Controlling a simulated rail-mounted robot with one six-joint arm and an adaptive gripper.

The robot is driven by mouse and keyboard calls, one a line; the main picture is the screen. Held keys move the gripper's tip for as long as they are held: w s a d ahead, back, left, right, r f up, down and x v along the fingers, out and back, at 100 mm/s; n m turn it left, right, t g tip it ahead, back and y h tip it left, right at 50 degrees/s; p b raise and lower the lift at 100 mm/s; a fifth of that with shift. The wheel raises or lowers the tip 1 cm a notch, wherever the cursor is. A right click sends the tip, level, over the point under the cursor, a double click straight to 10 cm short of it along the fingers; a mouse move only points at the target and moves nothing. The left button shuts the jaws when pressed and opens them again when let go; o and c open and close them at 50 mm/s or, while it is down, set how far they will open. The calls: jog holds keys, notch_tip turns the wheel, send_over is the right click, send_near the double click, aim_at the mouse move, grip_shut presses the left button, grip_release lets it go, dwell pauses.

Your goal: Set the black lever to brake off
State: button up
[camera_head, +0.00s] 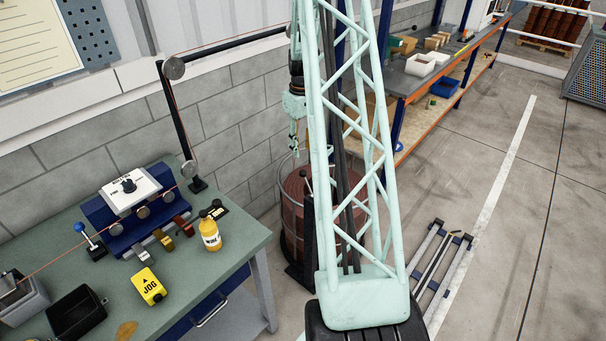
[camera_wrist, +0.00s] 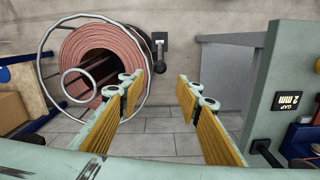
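A black lever with a round knob (camera_head: 304,174) stands on a dark post beside the spool of reddish-brown wire (camera_head: 292,210). In the wrist view, a black lever (camera_wrist: 159,48) shows on a dark plate, just right of the spool (camera_wrist: 100,50). I cannot read any brake marking or tell its setting. My gripper (camera_head: 294,140) hangs above the spool in the head view, partly hidden by my lattice arm. In the wrist view my gripper (camera_wrist: 160,85) is open and empty, its yellow-padded fingers apart. The lever lies beyond the fingertips, not touching them.
A green workbench (camera_head: 235,240) at left holds a blue device with a white panel (camera_head: 132,188), a yellow bottle (camera_head: 209,234) and a yellow JOG box (camera_head: 149,286). A bench corner (camera_wrist: 262,85) is right of my gripper. Orange-blue shelving (camera_head: 430,105) stands behind.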

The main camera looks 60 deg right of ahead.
aim_at(303, 172)
jog(key=shift+f, duration=0.1)
jog(key=shift+f+p, duration=0.7)
jog(key=shift+f, duration=6.05)
grip_shut()
